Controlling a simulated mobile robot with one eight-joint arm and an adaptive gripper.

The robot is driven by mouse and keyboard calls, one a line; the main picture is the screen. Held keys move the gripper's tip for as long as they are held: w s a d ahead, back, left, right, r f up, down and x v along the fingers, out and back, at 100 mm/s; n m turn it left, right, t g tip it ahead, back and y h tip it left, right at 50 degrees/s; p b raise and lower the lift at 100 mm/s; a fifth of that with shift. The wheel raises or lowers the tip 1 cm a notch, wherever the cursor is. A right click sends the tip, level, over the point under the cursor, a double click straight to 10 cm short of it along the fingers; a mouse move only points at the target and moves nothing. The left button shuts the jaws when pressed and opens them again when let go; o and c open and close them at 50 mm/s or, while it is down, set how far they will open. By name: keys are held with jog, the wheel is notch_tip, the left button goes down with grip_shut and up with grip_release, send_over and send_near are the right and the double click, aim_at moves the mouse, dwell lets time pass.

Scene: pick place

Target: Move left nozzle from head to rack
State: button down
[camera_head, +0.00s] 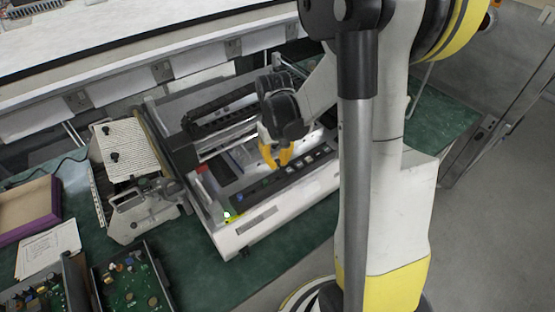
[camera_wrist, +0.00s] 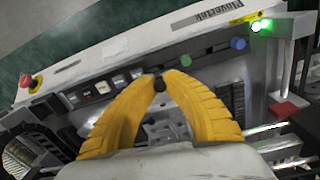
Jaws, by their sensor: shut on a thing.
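My gripper (camera_head: 277,160) reaches down over the open top of the white pick-and-place machine (camera_head: 265,228). In the wrist view, the yellow fingers of my gripper (camera_wrist: 158,85) are closed together at the tips on a small dark piece, seemingly the nozzle (camera_wrist: 159,84). Most of the nozzle is hidden by the fingers.
A green knob (camera_wrist: 186,61) and a blue knob (camera_wrist: 238,43) stand on the panel near the fingers. A red emergency button (camera_wrist: 35,84) is at the panel's far end. A feeder device (camera_head: 140,215) and circuit boards (camera_head: 130,280) lie left on the green bench.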

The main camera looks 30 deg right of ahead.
aim_at(277, 174)
jog(key=shift+f+b, duration=2.15)
jog(key=shift+f, duration=0.65)
jog(key=shift+f, duration=0.1)
jog(key=c, duration=1.4)
grip_release()
jog(key=shift+c, duration=0.2)
jog(key=c, duration=0.4)
jog(key=shift+o, duration=0.2)
jog(key=shift+r+p, duration=2.3)
jog(key=shift+r, duration=1.3)
